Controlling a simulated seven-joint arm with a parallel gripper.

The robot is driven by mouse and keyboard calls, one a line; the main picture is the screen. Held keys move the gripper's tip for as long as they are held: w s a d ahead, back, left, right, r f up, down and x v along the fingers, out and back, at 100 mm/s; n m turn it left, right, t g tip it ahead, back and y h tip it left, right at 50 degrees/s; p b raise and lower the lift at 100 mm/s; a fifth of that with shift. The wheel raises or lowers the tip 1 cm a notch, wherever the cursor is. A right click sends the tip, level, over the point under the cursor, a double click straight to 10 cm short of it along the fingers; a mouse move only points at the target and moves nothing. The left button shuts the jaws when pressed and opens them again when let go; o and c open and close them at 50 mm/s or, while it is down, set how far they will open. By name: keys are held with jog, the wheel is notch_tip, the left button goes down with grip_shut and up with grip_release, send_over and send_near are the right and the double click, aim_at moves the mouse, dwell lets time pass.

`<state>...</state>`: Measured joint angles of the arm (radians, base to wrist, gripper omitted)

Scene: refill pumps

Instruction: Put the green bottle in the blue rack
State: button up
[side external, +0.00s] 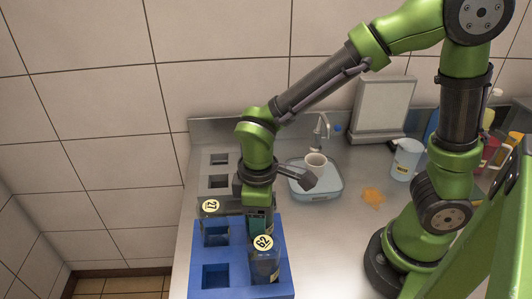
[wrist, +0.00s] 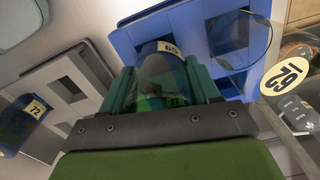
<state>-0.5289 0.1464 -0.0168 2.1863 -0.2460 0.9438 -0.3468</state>
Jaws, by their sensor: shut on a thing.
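My gripper (side external: 258,222) points down over the back right part of the blue rack (side external: 240,288). In the side view the fingers hide most of the held bottle. I cannot tell how deep it sits in the back right slot, or whether it is in it. The two left slots of the blue rack look empty.
A clear bottle labelled 62 (side external: 263,262) stands in the front right slot, close to my gripper. A bottle labelled 27 (side external: 210,207) stands behind the left slots, by a grey rack (side external: 219,170).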

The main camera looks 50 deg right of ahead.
jog(key=shift+f, duration=0.65)
dwell(0.6)
jog(key=o, duration=1.3)
jog(key=shift+o, duration=0.2)
notch_tip(320, 180, up, 9)
